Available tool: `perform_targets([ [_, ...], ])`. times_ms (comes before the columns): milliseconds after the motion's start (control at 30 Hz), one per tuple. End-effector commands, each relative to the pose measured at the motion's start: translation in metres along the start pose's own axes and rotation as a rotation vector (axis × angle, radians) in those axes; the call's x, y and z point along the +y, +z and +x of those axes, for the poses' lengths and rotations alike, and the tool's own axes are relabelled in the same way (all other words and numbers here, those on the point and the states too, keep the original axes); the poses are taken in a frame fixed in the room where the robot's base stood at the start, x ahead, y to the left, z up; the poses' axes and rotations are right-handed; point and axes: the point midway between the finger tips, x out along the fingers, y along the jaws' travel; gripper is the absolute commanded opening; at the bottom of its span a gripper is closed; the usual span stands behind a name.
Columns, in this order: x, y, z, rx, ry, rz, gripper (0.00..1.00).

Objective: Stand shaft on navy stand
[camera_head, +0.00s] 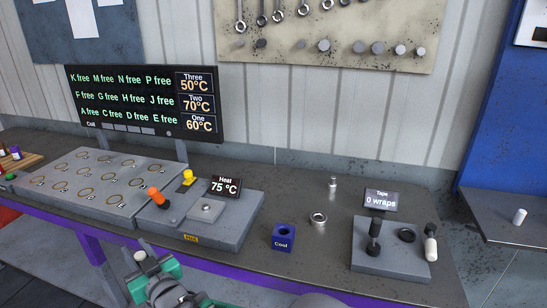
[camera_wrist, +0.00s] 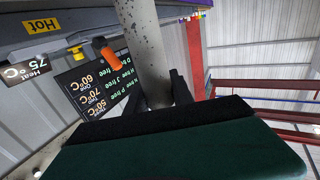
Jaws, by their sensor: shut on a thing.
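The navy stand (camera_head: 283,238) is a small block marked "Cool" near the front edge of the bench, with a dark round opening in its top. My gripper (camera_head: 150,270) is at the bottom of the head view, in front of the bench and left of the stand. In the wrist view my gripper (camera_wrist: 160,92) has its dark fingers shut on a grey, speckled shaft (camera_wrist: 149,45). The shaft's pale end (camera_head: 140,256) shows in the head view. The rest of the shaft is mostly hidden there by my gripper.
A heater block (camera_head: 205,235) with an orange-topped lever and a 75 °C sign stands left of the stand. A plate with numbered rings (camera_head: 100,180) is further left. A metal ring (camera_head: 319,218) and the tape station (camera_head: 390,258) are to the right.

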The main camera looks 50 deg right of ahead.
Motion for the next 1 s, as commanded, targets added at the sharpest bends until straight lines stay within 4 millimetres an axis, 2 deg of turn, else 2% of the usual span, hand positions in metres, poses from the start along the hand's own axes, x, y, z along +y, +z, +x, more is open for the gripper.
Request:
perform_targets([
  [33,0.018,-0.008,0.004,0.009,0.035,0.003,0.0],
  [167,0.064,-0.024,0.011,0.012,0.123,0.011,0.0],
  [233,0.094,-0.035,0.012,0.013,0.177,0.013,0.0],
  [433,0.189,-0.069,0.001,0.017,0.344,0.019,0.0],
  [600,0.267,-0.101,-0.024,0.021,0.48,0.015,0.0],
  [700,0.306,-0.117,-0.044,0.021,0.551,0.011,0.0],
  [800,0.339,-0.132,-0.065,0.02,0.613,0.004,0.0],
  [1000,0.382,-0.152,-0.1,0.015,0.699,-0.008,0.0],
])
